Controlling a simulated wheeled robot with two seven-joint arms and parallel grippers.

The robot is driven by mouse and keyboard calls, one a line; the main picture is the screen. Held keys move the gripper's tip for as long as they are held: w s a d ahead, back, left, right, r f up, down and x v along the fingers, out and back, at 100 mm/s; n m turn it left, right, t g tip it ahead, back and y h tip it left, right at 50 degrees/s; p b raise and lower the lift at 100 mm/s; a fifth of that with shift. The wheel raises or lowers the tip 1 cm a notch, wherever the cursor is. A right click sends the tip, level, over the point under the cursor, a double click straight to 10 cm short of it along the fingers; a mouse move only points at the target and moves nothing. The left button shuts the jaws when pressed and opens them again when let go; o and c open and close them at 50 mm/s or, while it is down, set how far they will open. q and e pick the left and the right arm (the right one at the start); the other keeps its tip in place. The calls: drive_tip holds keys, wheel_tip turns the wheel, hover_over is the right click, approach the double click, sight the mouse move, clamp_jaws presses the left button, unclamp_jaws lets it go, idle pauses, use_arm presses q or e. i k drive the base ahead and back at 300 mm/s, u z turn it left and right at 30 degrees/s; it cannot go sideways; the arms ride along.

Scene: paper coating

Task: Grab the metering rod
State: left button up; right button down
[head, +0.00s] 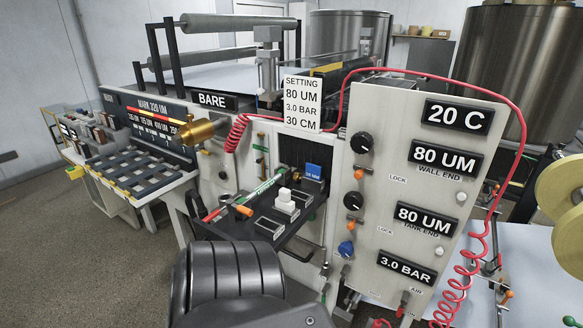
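I cannot tell for certain which item is the metering rod. A thin rod-like tool (262,190), green and white with an orange end, lies slanted across a black tray (262,229) at the front of the machine. Several dark bars lie in a slotted rack (133,181) at the left, under a dark board marked "MARK 220 UM". Neither gripper shows clearly; a black ribbed part of my own body fills the bottom middle and hides what lies behind it.
A white control panel (395,205) with knobs and readouts stands right of the tray. A red coiled hose (470,270) hangs at its right side. A brass cylinder (200,131) sticks out above the tray's left. A setting card (301,103) reads 80 UM. Open floor lies at the left.

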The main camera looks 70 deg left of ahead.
sight(265, 186)
drive_tip(key=u, duration=0.5)
drive_tip(key=i, duration=1.05)
drive_tip(key=u, duration=1.55)
drive_tip(key=i, duration=0.55)
drive_tip(key=u, duration=0.35)
